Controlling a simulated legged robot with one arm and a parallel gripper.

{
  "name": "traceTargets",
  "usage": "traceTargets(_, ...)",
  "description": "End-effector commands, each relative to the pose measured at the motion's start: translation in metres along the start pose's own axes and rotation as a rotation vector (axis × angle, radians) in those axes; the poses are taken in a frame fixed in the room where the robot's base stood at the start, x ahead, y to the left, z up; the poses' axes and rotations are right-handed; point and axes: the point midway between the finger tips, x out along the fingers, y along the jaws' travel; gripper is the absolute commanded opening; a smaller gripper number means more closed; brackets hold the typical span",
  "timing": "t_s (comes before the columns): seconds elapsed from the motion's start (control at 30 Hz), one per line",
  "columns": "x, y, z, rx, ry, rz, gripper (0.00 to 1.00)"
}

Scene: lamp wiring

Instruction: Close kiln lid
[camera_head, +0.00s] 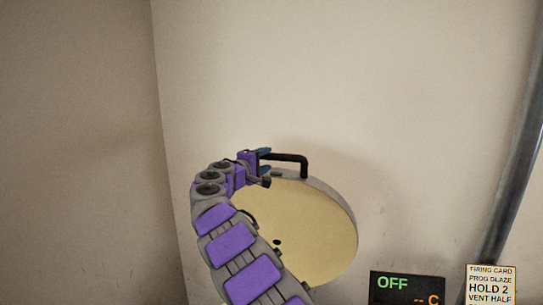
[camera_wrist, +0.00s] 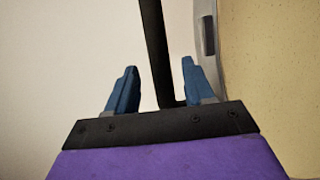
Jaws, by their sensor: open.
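The kiln lid (camera_head: 325,225) is a round disc with a pale yellow inner face and a grey rim. It stands raised, tilted up near the wall. Its black bar handle (camera_head: 285,157) sticks out at the top of the rim. My gripper (camera_head: 264,161) is at the free end of the handle. In the wrist view, my gripper (camera_wrist: 157,92) has its blue fingers apart, with the black handle (camera_wrist: 158,50) between them. A gap shows on the left of the bar, and it is close to the right finger. The lid's yellow face (camera_wrist: 270,70) fills the right side. My arm hides the lid's left part.
A black display (camera_head: 406,288) reading OFF is at the lower right. A white firing card (camera_head: 490,285) stands beside it. A grey pipe (camera_head: 515,150) runs up the right side. Bare walls stand behind and to the left. The kiln body is not visible.

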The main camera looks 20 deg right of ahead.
Motion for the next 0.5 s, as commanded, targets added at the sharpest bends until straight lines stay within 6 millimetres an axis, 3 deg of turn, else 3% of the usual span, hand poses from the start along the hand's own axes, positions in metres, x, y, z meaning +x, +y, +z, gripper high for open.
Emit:
traceTargets(0.2, 0.034, -0.001, 0.003, 0.005, 0.0, -0.006, 0.53)
traceTargets(0.5, 0.043, 0.002, -0.004, 0.001, 0.002, 0.003, 0.53)
